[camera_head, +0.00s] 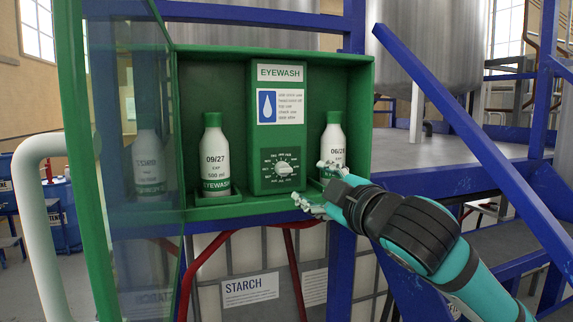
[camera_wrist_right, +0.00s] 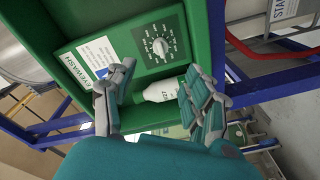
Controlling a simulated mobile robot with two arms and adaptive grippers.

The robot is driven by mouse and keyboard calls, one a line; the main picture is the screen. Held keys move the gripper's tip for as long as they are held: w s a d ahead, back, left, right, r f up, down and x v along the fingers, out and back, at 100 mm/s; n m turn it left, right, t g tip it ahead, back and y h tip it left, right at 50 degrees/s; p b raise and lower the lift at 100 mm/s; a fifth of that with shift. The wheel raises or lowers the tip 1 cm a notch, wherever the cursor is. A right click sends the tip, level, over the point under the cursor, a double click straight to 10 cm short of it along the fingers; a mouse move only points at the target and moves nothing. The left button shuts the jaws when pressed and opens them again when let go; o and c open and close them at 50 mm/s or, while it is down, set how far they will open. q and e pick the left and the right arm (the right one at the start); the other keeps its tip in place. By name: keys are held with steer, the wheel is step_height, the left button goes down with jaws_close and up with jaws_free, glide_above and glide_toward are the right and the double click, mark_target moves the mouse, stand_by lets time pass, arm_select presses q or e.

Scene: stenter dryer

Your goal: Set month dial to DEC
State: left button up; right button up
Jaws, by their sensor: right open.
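The month dial (camera_head: 284,169) is a dark square plate with a light round knob and small labels around it. It sits low on the green centre panel (camera_head: 260,125) of the eyewash cabinet. The knob's pointed setting is too small to read. The dial also shows in the right wrist view (camera_wrist_right: 160,46), turned on its side. My right gripper (camera_head: 316,186) is open, to the right of the dial and apart from it, in front of the right eyewash bottle (camera_head: 333,148). In the wrist view, that bottle shows between my spread fingers (camera_wrist_right: 158,88). My left gripper is not in view.
A left eyewash bottle (camera_head: 214,160) marked 09/27 stands in its holder. The clear cabinet door (camera_head: 150,230) stands open at the left. A blue diagonal rail (camera_head: 470,130) runs on the right. The space in front of the dial is clear.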

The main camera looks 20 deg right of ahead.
mark_target(286, 171)
steer(key=w+p, duration=0.1)
steer(key=w, duration=0.2)
steer(key=w+a+p, duration=0.1)
steer(key=w+p, duration=0.1)
steer(key=w, duration=0.2)
steer(key=w+p, duration=0.1)
steer(key=w, duration=0.3)
steer(key=shift+w+a+r+p, duration=0.1)
steer(key=shift+w+a+p, duration=0.15)
steer(key=shift+a+p, duration=0.1)
steer(key=shift+w+a, duration=0.15)
steer(key=shift+w, duration=0.4)
jaws_close()
